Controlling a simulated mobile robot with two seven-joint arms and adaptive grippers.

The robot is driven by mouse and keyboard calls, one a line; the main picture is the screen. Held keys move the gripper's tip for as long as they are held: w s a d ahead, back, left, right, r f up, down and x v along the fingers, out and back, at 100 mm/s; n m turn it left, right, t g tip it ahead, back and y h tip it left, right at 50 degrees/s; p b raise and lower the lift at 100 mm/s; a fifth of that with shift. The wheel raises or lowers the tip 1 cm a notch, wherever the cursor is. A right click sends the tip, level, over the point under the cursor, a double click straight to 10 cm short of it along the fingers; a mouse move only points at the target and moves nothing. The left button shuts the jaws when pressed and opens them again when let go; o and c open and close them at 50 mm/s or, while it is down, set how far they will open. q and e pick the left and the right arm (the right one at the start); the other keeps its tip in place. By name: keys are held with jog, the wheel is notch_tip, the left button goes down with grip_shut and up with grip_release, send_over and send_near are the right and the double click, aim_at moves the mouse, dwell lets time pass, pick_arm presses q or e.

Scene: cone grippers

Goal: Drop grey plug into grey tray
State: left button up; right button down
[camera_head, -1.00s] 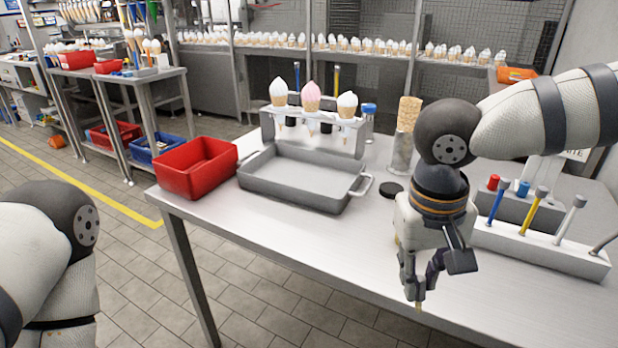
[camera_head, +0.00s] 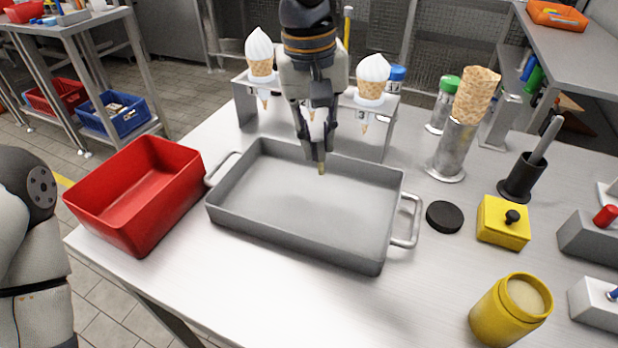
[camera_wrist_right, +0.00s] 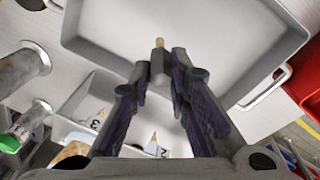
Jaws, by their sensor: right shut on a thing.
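The grey tray (camera_head: 228,214) is a shallow rectangular pan with a handle at each end, on the steel table; its floor looks empty. It also shows in the right wrist view (camera_wrist_right: 98,52). My right gripper (camera_head: 318,158) points down over the far part of the tray. It is shut on the grey plug (camera_wrist_right: 160,66), a small piece with a brass-coloured tip pointing away from the fingers. In the head view the plug is mostly hidden by the fingers; its tip (camera_head: 321,168) shows below them, over the tray. My left gripper is out of view.
A red bin (camera_head: 140,195) stands left of the tray. An ice-cream cone rack (camera_head: 245,108) stands behind it. To the right are a black disc (camera_head: 444,217), a yellow box (camera_head: 503,222), a yellow jar (camera_head: 510,310) and a metal cone holder (camera_head: 455,150).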

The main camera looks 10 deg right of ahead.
aim_at(317, 161)
jog(key=f, duration=0.4)
jog(key=shift+s+f+b, duration=0.35)
jog(key=shift+s+f, duration=0.05)
jog(key=shift+f, duration=0.45)
jog(key=c, duration=1.4)
grip_release()
jog(key=shift+w, duration=0.1)
jog(key=shift+c, duration=0.2)
jog(key=shift+r, duration=0.2)
notch_tip(317, 161, up, 12)
jog(key=a, duration=0.1)
jog(key=shift+s+f, duration=0.15)
jog(key=shift+s, duration=0.2)
